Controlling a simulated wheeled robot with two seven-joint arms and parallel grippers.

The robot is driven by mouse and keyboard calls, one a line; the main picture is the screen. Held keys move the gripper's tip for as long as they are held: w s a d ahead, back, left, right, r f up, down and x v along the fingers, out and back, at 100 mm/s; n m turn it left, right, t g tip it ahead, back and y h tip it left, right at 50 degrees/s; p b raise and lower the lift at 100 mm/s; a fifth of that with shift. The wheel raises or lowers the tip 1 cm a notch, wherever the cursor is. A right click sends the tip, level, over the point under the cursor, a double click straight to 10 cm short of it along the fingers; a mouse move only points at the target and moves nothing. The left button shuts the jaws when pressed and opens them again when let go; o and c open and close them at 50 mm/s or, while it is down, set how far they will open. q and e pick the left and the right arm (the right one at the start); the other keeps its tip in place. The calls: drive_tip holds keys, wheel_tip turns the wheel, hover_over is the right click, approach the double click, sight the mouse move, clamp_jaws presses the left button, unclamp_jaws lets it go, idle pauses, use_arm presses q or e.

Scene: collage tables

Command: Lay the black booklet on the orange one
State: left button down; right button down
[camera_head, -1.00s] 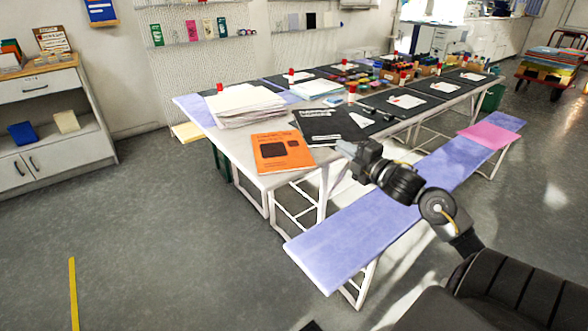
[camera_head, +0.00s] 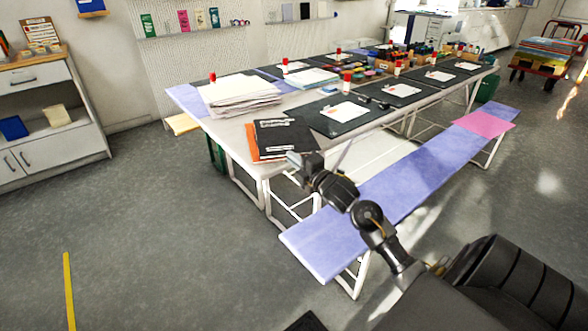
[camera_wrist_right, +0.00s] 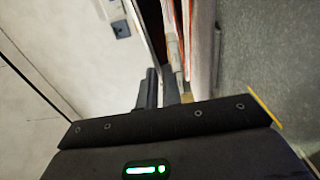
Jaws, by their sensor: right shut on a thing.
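The black booklet (camera_head: 285,136) lies over the orange booklet (camera_head: 252,142) at the near left corner of the table (camera_head: 231,136). It covers most of the orange one, leaving only a strip along the left and lower left showing. I cannot tell whether it rests on it or is held slightly above. My right gripper (camera_head: 297,157) is shut on the near right edge of the black booklet. In the right wrist view its fingers (camera_wrist_right: 163,88) are close together by thin edges, partly dark and blurred. My left gripper is not in view.
A stack of pale paper (camera_head: 238,96) lies behind the booklets. Black mats (camera_head: 318,120) with white sheets and red-capped items are to the right. A purple bench (camera_head: 400,190) stands in front of the table, below my right arm. Grey floor is open at left.

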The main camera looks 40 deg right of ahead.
drive_tip(key=shift+f, duration=1.55)
drive_tip(key=c, duration=1.6)
unclamp_jaws()
drive_tip(key=shift+r, duration=0.1)
